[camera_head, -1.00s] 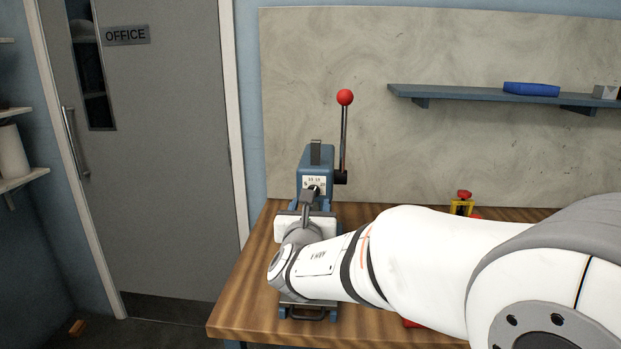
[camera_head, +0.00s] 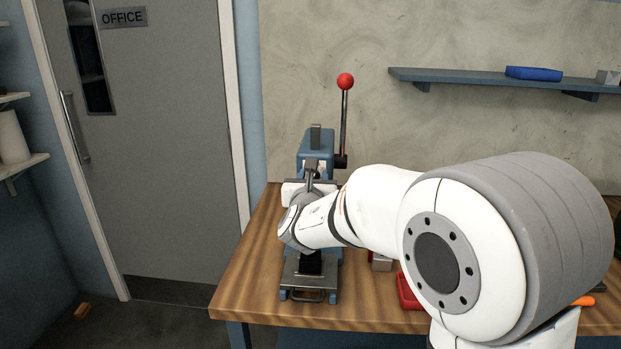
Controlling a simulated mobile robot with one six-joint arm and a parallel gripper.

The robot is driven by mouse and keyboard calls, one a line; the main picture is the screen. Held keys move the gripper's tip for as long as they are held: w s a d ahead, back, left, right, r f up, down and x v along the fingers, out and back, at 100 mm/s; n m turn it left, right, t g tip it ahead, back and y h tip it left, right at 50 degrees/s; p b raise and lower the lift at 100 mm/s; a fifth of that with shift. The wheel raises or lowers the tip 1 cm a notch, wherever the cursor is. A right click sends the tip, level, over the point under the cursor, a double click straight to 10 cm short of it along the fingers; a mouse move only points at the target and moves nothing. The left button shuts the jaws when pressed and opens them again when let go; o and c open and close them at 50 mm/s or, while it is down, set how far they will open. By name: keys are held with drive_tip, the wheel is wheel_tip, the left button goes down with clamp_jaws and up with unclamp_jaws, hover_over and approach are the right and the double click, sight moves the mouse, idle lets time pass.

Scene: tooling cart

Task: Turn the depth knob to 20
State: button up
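A blue press (camera_head: 312,145) with a red-ball lever (camera_head: 345,81) stands on the wooden bench. A pale dial plate is on its upper front, and the depth knob and its numbers are covered by my gripper in this view. My gripper (camera_head: 312,170) is at the front of the press head, pointing at the plate. Its fingers are small and seen from behind, so I cannot tell whether they are open, shut or touching the knob.
The press base (camera_head: 309,275) with a dark block (camera_head: 311,262) on it sits at the front of the bench (camera_head: 256,270). A red tray (camera_head: 407,290) lies to the right, partly behind my arm.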

drive_tip(key=c, duration=0.6)
drive_tip(key=shift+a, duration=0.15)
drive_tip(key=shift+c, duration=0.3)
drive_tip(key=m+b, duration=0.3)
drive_tip(key=b, duration=0.2)
drive_tip(key=m+b, duration=0.3)
drive_tip(key=b, duration=0.3)
drive_tip(key=m+b, duration=0.2)
drive_tip(key=b, duration=0.3)
drive_tip(key=shift+d+f+m, duration=0.2)
drive_tip(key=shift+d+m, duration=0.05)
drive_tip(key=shift+m, duration=0.15)
drive_tip(key=shift+r+b, duration=0.1)
drive_tip(key=shift+b, duration=0.3)
drive_tip(key=o, duration=1)
drive_tip(key=shift+c, duration=0.2)
